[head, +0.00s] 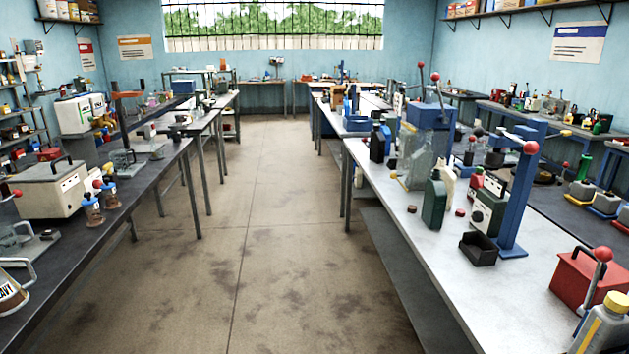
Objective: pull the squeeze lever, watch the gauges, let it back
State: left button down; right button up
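Neither of my grippers is in view. Several levers with red ball knobs show, and I cannot tell which one is the squeeze lever. One is on a tall blue stand (515,195) on the right bench. A grey-green box with a round dial face (487,214) stands beside it; the dial's reading is too small to make out. Another lever (437,88) rises at the blue-topped clear tank (418,158) farther back. A third lever (598,270) stands by a red box (577,278) at the near right.
The right bench (410,234) also holds a green bottle (434,203), a black tray (478,249) and a yellow-capped grey bottle (602,328). The left bench (135,207) carries a cream box (50,190) and blue-topped jars (92,210). The floor aisle (250,210) between is clear.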

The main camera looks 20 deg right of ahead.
aim_at(603, 254)
jog(key=i+l+z, duration=0.1)
jog(key=i+z, duration=0.7)
jog(key=i+j+z, duration=0.1)
jog(key=i+z, duration=0.15)
jog(key=z, duration=0.2)
jog(key=i+j+z, duration=0.25)
jog(key=z, duration=0.15)
jog(key=i, duration=0.05)
